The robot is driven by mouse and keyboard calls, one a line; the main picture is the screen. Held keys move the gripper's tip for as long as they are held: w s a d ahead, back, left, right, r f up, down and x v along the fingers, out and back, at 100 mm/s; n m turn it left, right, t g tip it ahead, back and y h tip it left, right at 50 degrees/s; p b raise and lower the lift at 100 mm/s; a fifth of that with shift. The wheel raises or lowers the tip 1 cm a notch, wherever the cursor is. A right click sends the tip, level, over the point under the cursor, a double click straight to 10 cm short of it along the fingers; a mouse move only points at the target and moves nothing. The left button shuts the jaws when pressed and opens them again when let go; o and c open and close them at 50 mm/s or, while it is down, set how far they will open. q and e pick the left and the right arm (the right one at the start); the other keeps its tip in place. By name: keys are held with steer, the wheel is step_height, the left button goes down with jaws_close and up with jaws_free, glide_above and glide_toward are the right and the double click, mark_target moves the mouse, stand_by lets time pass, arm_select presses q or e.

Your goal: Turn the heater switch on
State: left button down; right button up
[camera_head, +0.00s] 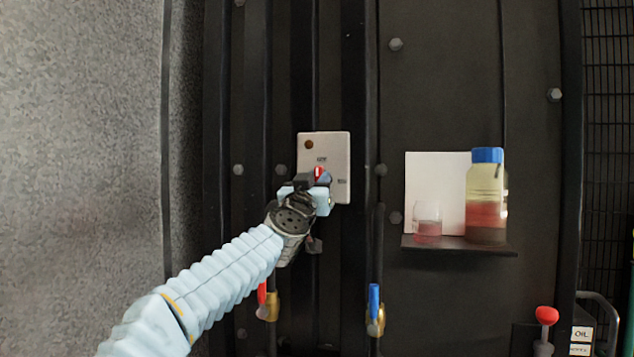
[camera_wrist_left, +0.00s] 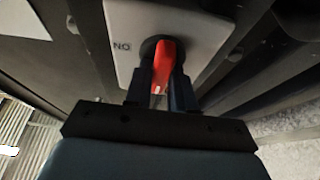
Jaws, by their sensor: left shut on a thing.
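The heater switch is a red knob (camera_head: 319,173) on a pale switch plate (camera_head: 340,150) on the dark wall, with a dark amber lamp at its upper left. My left gripper (camera_head: 308,184) is at the plate, shut on the red knob. In the left wrist view the knob (camera_wrist_left: 163,68) stands between the two dark fingers (camera_wrist_left: 161,90), with lettering on the plate (camera_wrist_left: 122,20) to its left. The gripper hides part of the knob and the plate's lower left in the head view. My right gripper is not in view.
Right of the plate, a small shelf (camera_head: 460,246) holds a blue-capped bottle (camera_head: 486,200), a glass beaker (camera_head: 428,228) and a white card (camera_head: 430,175). Below are a red-handled valve (camera_head: 262,298) and a blue-handled valve (camera_head: 375,305). A red knob (camera_head: 546,315) is at lower right.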

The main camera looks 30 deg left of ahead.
arm_select(q)
steer(key=shift+m+b, duration=0.3)
steer(key=shift+m, duration=0.2)
steer(key=m+g+h, duration=0.1)
steer(key=m+h, duration=0.1)
steer(key=m, duration=0.5)
steer(key=m+g+h, duration=0.1)
steer(key=m+h, duration=0.2)
steer(key=m, duration=0.4)
steer(key=m+g+h, duration=0.2)
steer(key=m, duration=0.5)
steer(key=shift+d+h, duration=0.1)
steer(key=shift+h, duration=0.3)
steer(key=shift+f+m+p, duration=0.15)
steer(key=shift+m+p, duration=0.15)
steer(key=shift+p, duration=0.05)
